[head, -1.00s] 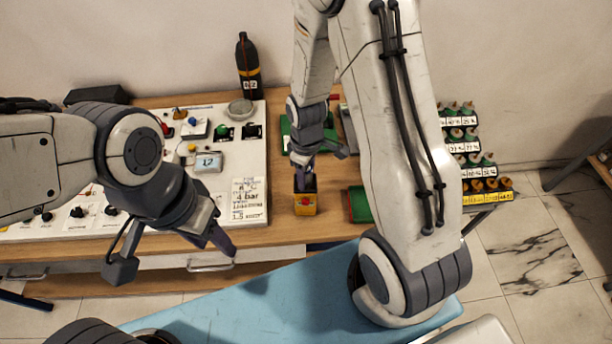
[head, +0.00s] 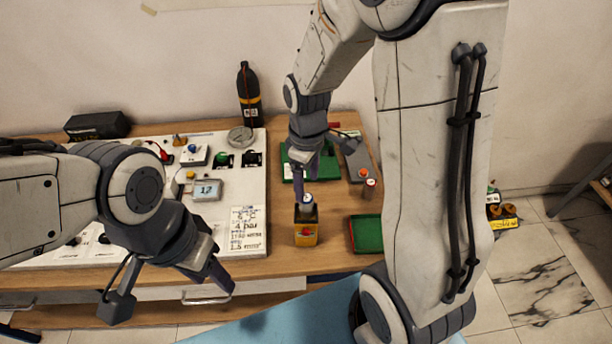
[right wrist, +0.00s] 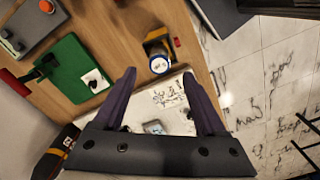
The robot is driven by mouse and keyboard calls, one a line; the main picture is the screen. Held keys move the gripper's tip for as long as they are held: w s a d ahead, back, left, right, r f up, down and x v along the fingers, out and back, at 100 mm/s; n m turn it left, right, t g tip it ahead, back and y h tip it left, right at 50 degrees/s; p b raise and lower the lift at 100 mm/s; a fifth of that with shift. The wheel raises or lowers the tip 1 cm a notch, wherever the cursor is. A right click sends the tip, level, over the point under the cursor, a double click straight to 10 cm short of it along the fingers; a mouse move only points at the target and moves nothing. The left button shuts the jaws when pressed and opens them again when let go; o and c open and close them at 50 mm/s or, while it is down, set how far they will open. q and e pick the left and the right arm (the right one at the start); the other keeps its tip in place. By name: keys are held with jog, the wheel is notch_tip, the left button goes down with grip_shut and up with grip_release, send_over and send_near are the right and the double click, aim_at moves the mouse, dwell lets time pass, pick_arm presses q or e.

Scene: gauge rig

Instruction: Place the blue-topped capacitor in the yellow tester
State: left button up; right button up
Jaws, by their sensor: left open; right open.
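The yellow tester (head: 305,233) stands on the wooden table, an open-topped box with a red button on its front. The blue-topped capacitor (head: 307,203) stands in its open top, with its upper end showing and its lower part hidden by the walls. In the right wrist view, the capacitor's pale round top with a blue rim (right wrist: 159,65) shows at the tester (right wrist: 154,38). My right gripper (head: 307,177) is open and empty just above the capacitor, its fingers apart from it. My left gripper (head: 222,282) is open and empty near the table's front edge.
A green board (head: 325,166) lies behind the tester, and a green tray (head: 366,233) lies to its right. Another capacitor (head: 369,188) stands at the grey block (head: 357,160). A white panel (head: 225,220) with switches fills the left. A dark bottle (head: 248,95) stands behind.

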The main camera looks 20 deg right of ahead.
notch_tip(320, 180, up, 2)
jog(key=s+a+r, duration=0.3)
jog(key=s+a, duration=0.3)
jog(key=s, duration=0.3)
jog(key=s+a+r+m+y, duration=0.1)
jog(key=s+a+r, duration=0.1)
jog(key=s+a, duration=0.4)
jog(key=s, duration=0.3)
jog(key=shift+a+r, duration=0.4)
jog(key=shift+f+b, duration=2.95)
jog(key=shift+b, duration=0.05)
